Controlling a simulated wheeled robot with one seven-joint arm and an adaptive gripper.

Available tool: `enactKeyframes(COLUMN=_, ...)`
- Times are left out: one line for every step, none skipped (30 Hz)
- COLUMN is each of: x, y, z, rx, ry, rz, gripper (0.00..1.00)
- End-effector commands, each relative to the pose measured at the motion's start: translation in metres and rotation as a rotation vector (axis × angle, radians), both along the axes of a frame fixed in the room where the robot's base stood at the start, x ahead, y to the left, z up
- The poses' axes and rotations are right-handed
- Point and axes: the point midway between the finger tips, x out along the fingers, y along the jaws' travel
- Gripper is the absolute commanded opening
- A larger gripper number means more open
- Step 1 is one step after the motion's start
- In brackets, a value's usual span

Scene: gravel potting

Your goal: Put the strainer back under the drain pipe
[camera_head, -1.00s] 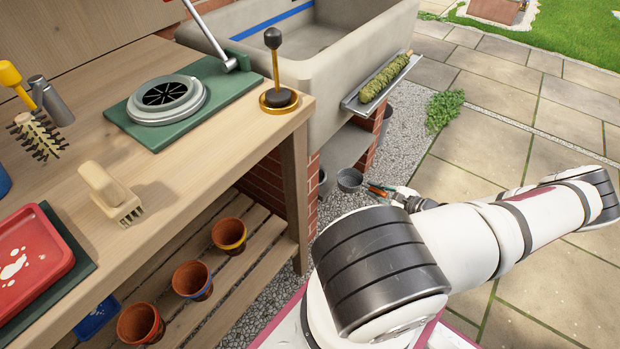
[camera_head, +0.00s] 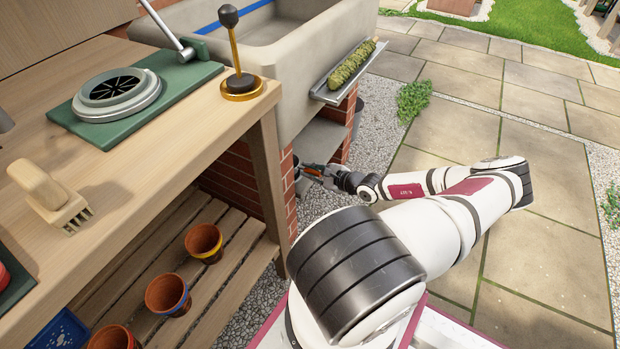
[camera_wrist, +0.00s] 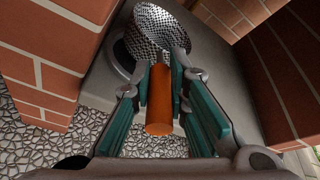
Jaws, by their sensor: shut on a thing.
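The strainer (camera_wrist: 158,35), a perforated metal bowl, is at the top of the wrist view. Its orange handle (camera_wrist: 160,105) points back toward my wrist. My gripper (camera_wrist: 160,80) is shut on this handle, with a teal finger on each side. In the head view my gripper (camera_head: 310,169) reaches low under the stone sink, between brick supports. The strainer's bowl is mostly hidden there by the brick. A grey round rim (camera_wrist: 118,60) shows beside the bowl; I cannot tell whether it belongs to the drain. I cannot make out the drain pipe.
Brick piers (camera_wrist: 60,60) stand close on the left and right (camera_wrist: 285,65) of my gripper. A grey slab (camera_wrist: 215,75) lies behind it, with gravel (camera_wrist: 45,125) at lower left. The sink (camera_head: 285,75) is above. The potting bench (camera_head: 150,175) stands left; paving is open right.

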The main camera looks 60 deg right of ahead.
Motion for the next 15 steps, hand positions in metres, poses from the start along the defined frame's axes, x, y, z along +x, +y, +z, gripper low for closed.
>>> enactKeyframes(x=0.000, y=0.000, z=-0.010, rx=0.001, ry=-0.001, rz=0.000, gripper=0.00)
enactKeyframes(x=0.000, y=0.000, z=-0.014, rx=0.001, ry=-0.001, rz=0.000, gripper=0.00)
enactKeyframes(x=0.000, y=0.000, z=-0.018, rx=0.001, ry=-0.001, rz=0.000, gripper=0.00)
enactKeyframes(x=0.000, y=0.000, z=-0.021, rx=0.001, ry=-0.001, rz=0.000, gripper=0.00)
enactKeyframes(x=0.000, y=0.000, z=-0.023, rx=0.001, ry=-0.001, rz=0.000, gripper=0.00)
enactKeyframes(x=0.000, y=0.000, z=-0.024, rx=0.001, ry=-0.001, rz=-0.001, gripper=0.00)
enactKeyframes(x=0.000, y=0.000, z=-0.025, rx=0.001, ry=-0.001, rz=-0.001, gripper=0.00)
enactKeyframes(x=0.000, y=0.000, z=-0.024, rx=0.001, ry=-0.001, rz=-0.001, gripper=0.00)
enactKeyframes(x=0.000, y=0.000, z=-0.024, rx=0.001, ry=-0.001, rz=-0.001, gripper=0.00)
enactKeyframes(x=0.000, y=0.000, z=-0.023, rx=0.001, ry=-0.001, rz=0.000, gripper=0.00)
enactKeyframes(x=0.000, y=0.000, z=-0.023, rx=0.001, ry=-0.001, rz=0.000, gripper=0.00)
enactKeyframes(x=0.000, y=0.000, z=-0.023, rx=0.001, ry=-0.001, rz=0.000, gripper=0.00)
enactKeyframes(x=0.000, y=0.000, z=-0.023, rx=0.001, ry=0.000, rz=0.000, gripper=0.17)
enactKeyframes(x=0.000, y=0.000, z=-0.024, rx=0.001, ry=0.000, rz=0.000, gripper=0.24)
enactKeyframes(x=0.000, y=0.000, z=-0.023, rx=0.001, ry=0.000, rz=0.000, gripper=0.33)
